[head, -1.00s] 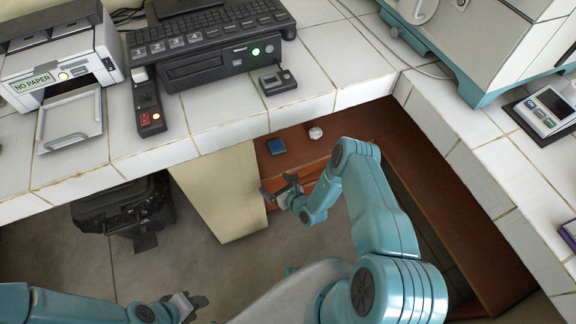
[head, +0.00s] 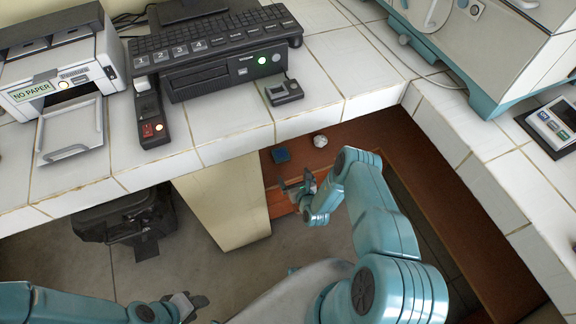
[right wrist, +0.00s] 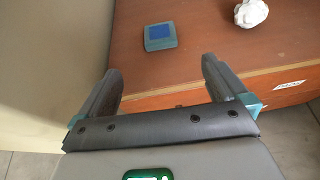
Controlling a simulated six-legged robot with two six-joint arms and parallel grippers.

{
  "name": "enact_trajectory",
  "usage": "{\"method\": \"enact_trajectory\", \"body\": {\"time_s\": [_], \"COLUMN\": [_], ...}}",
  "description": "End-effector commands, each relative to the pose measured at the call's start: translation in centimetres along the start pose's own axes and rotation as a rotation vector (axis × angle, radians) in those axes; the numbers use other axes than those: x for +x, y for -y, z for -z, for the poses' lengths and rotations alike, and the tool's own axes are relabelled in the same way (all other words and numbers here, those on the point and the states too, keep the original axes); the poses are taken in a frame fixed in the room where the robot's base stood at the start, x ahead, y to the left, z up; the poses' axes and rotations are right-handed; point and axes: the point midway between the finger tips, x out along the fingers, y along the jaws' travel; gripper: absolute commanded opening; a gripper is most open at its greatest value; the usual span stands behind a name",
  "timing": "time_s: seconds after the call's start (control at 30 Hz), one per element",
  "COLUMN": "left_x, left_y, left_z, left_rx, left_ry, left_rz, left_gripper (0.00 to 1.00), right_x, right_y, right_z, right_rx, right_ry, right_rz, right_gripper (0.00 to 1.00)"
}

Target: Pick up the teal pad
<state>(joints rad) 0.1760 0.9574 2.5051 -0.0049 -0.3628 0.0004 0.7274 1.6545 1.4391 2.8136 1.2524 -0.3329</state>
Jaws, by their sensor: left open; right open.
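The teal pad (head: 281,155), a small square with a blue top, lies on the reddish-brown wooden surface below the tiled counter. In the right wrist view the pad (right wrist: 159,36) lies flat beyond my fingertips, near the middle. My right gripper (head: 296,183) is open and empty, in front of the wooden surface and short of the pad. Its two fingers (right wrist: 160,80) stand apart in the right wrist view, with nothing between them but the wood's front edge behind. My left gripper (head: 192,304) is open and empty at the bottom, over the floor, far from the pad.
A crumpled white ball (head: 320,141) lies right of the pad on the wooden surface (right wrist: 222,45). The tiled counter (head: 240,132) overhangs behind it. A cream panel (head: 225,200) stands close on the left. A black case (head: 125,215) sits under the counter.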

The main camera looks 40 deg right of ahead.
Motion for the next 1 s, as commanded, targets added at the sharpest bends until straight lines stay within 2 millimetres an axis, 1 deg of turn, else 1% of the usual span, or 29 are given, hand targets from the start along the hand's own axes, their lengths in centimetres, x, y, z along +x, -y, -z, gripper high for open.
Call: {"method": "enact_trajectory", "body": {"time_s": [0.03, 0.27, 0.4, 0.6, 0.7, 0.8, 1.0], "left_x": [0.4, 1.9, 3.1, 4.9, 5.8, 6.2, 6.4], "left_y": [0.1, 0.7, 1.1, 1.8, 2.1, 2.2, 2.3], "left_z": [0.0, 0.1, 0.1, 0.1, 0.1, 0.1, 0.1], "left_rx": [0.0, 0.0, 0.0, 0.0, 0.0, 0.0, 0.0], "left_ry": [0.0, 0.0, 0.0, 0.0, 0.0, 0.0, 0.0], "left_rz": [0.0, 0.0, 0.0, 0.0, 0.0, 0.0, 0.0], "left_gripper": [0.42, 0.42, 0.42, 0.42, 0.42, 0.42, 0.42], "right_x": [1.0, 5.8, 8.7, 12.4, 13.7, 14.5, 15.0], "right_y": [-0.1, -0.1, -0.1, -0.1, -0.1, -0.1, -0.1], "right_z": [0.1, 0.2, 0.3, 0.3, 0.2, 0.1, -0.1], "right_rx": [-0.002, -0.001, -0.002, -0.001, -0.001, -0.001, 0.001], "right_ry": [0.004, 0.004, 0.005, 0.004, 0.004, 0.002, 0.0], "right_rz": [-0.001, -0.001, -0.001, -0.002, -0.001, -0.001, -0.002], "right_gripper": [1.0, 1.0, 1.0, 1.0, 1.0, 1.0, 1.0]}}
